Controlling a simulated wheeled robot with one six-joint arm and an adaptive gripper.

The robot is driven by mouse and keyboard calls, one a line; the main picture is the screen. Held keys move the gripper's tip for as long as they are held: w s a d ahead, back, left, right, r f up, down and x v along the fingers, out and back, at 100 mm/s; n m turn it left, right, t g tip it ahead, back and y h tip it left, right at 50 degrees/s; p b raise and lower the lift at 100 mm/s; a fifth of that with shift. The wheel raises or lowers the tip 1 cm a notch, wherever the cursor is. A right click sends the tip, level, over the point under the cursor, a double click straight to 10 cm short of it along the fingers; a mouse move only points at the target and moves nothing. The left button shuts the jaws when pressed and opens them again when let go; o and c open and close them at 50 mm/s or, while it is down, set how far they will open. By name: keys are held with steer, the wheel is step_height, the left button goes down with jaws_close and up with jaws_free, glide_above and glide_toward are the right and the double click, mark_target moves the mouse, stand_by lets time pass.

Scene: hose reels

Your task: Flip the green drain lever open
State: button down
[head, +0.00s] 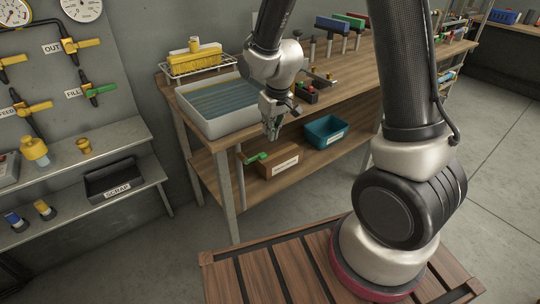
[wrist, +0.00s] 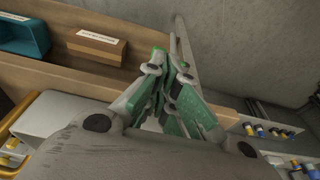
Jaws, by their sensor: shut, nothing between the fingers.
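The green drain lever (head: 257,156) is at the front of the workbench, below the grey basin (head: 222,118) of water, beside a thin pipe (head: 240,178) that runs down. It sticks out to the right, roughly level. My gripper (head: 272,134) is shut and empty, pointing down just above and to the right of the lever, in front of the bench edge. In the wrist view my gripper (wrist: 172,62) has its green-padded fingers together. Contact cannot be made out.
A cardboard box (head: 278,164) and a teal bin (head: 326,132) stand on the lower shelf, right of the lever. Another green handle (head: 102,90) is on the wall panel by the FILL label. Tools stand along the bench top. The floor in front is clear.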

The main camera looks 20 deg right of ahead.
mark_target(263, 153)
steer(key=shift+w+a+r+t, duration=0.15)
steer(key=shift+w+t, duration=0.1)
steer(key=shift+w, duration=0.25)
steer(key=shift+w+a+r+t, duration=0.15)
steer(key=shift+w+t, duration=0.1)
steer(key=shift+w, duration=0.2)
steer(key=shift+f, duration=0.15)
steer(key=x, duration=0.9)
steer(key=shift+w+a+f, duration=0.1)
steer(key=shift+f, duration=0.3)
steer(key=shift+f, duration=0.2)
steer(key=shift+w+d+f, duration=0.1)
steer(key=shift+d+f, duration=0.2)
steer(key=shift+f, duration=0.3)
steer(key=shift+w+d+f, duration=0.1)
steer(key=shift+d+f, duration=0.2)
steer(key=shift+f, duration=0.3)
steer(key=shift+r, duration=0.1)
